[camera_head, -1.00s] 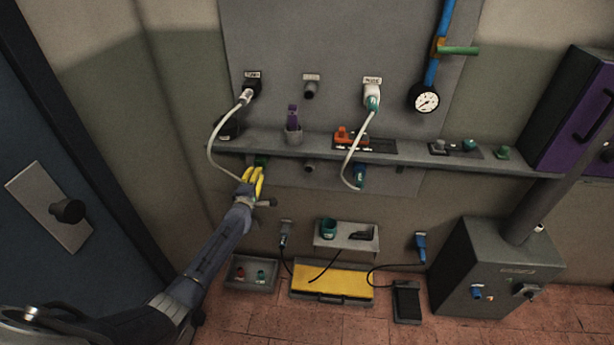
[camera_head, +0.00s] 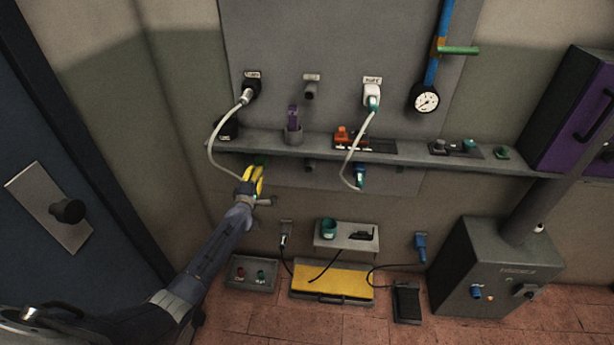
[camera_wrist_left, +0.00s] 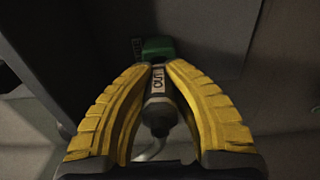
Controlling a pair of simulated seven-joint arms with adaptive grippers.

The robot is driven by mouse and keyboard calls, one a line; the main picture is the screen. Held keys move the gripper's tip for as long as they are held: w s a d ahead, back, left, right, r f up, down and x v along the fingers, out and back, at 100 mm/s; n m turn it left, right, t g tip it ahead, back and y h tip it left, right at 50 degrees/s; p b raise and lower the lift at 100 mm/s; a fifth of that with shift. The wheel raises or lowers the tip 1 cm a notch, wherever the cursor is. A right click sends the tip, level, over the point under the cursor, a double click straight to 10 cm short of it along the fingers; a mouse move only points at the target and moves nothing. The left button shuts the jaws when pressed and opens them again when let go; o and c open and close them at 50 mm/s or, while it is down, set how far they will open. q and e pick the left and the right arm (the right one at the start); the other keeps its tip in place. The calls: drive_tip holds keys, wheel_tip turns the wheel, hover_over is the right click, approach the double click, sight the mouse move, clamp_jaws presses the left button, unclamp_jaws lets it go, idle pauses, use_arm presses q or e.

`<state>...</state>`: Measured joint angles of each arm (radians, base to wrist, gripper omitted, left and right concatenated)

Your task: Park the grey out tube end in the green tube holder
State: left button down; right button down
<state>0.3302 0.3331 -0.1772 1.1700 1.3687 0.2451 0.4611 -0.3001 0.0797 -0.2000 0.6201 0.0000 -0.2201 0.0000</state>
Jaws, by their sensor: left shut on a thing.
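The grey out tube end (camera_wrist_left: 158,100), a grey cylinder with a pale label, is between the yellow fingers of my left gripper (camera_wrist_left: 160,68), which are shut on it. In the head view my left gripper (camera_head: 257,170) is just under the shelf's left part. The green tube holder (camera_wrist_left: 158,47) shows just beyond the fingertips in the left wrist view. In the head view the holder (camera_head: 261,160) is a small dark green patch under the shelf. The tube end's tip is close to the holder; I cannot tell if they touch. My right gripper is out of view.
The pale tube (camera_head: 210,145) loops from a black wall port (camera_head: 251,88) down to my gripper. The grey shelf (camera_head: 420,160) runs above it. A second tube (camera_head: 352,155) hangs to the right. A yellow-topped box (camera_head: 330,280) and a tray (camera_head: 251,284) lie below.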

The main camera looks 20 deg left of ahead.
use_arm(q)
drive_tip(key=shift+w+a, duration=0.2)
drive_tip(key=shift+w, duration=0.85)
drive_tip(key=c, duration=1.4)
unclamp_jaws()
drive_tip(key=shift+s+d, duration=0.1)
drive_tip(key=shift+s+d, duration=0.3)
drive_tip(key=shift+s, duration=1.65)
drive_tip(key=shift+s+d, duration=0.3)
drive_tip(key=shift+s, duration=1.65)
drive_tip(key=shift+s+d, duration=0.3)
drive_tip(key=shift+s, duration=1.65)
